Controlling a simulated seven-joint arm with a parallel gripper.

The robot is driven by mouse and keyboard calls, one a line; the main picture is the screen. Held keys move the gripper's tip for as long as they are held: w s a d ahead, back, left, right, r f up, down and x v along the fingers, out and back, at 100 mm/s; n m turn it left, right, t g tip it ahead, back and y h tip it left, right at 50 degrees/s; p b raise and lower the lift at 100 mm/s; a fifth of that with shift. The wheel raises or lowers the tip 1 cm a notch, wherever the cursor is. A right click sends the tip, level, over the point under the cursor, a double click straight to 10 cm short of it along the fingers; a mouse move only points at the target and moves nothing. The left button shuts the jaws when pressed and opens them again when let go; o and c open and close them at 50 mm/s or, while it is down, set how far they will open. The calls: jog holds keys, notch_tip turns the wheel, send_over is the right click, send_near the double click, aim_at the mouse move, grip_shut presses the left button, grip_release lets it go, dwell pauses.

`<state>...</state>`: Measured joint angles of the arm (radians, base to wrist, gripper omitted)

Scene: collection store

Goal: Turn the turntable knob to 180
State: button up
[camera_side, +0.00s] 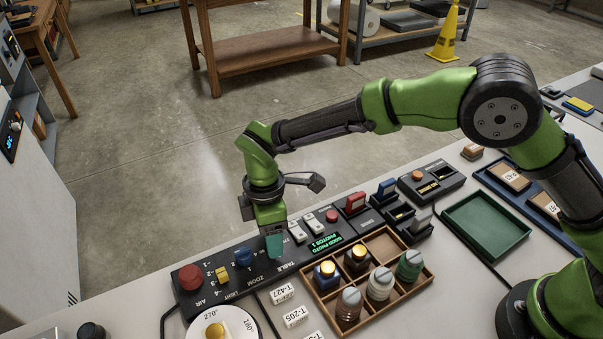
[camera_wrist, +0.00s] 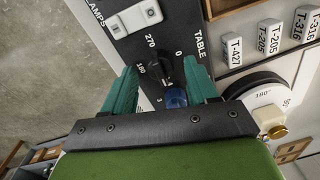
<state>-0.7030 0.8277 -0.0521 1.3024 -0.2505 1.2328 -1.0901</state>
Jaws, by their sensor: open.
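The black turntable knob (camera_wrist: 160,69) sits on the dark control panel beside the word TABLE in the wrist view. The marks 270, 0 and 180 show around it; its pointer direction is too small to tell. My gripper (camera_wrist: 163,78) is open, with one teal finger on each side of the knob and a gap visible. In the side view my gripper (camera_side: 275,246) points down over the panel (camera_side: 262,262) by the TABLE label and hides the knob. The white turntable disc (camera_side: 240,321) shows 270° and 180° marks; it also appears in the wrist view (camera_wrist: 256,98).
A blue knob (camera_wrist: 175,98) is close to the fingers. White switches (camera_side: 305,229), a red knob (camera_side: 190,277) and a green display (camera_side: 325,243) are on the panel. A wooden tray (camera_side: 424,277) with several bottles stands in front. An empty green tray (camera_side: 487,227) is to the right.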

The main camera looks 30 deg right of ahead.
jog(key=shift+f, duration=0.4)
jog(key=shift+c, duration=0.4)
jog(key=c, duration=1)
jog(key=shift+r+m, duration=0.1)
jog(key=shift+m, duration=0.2)
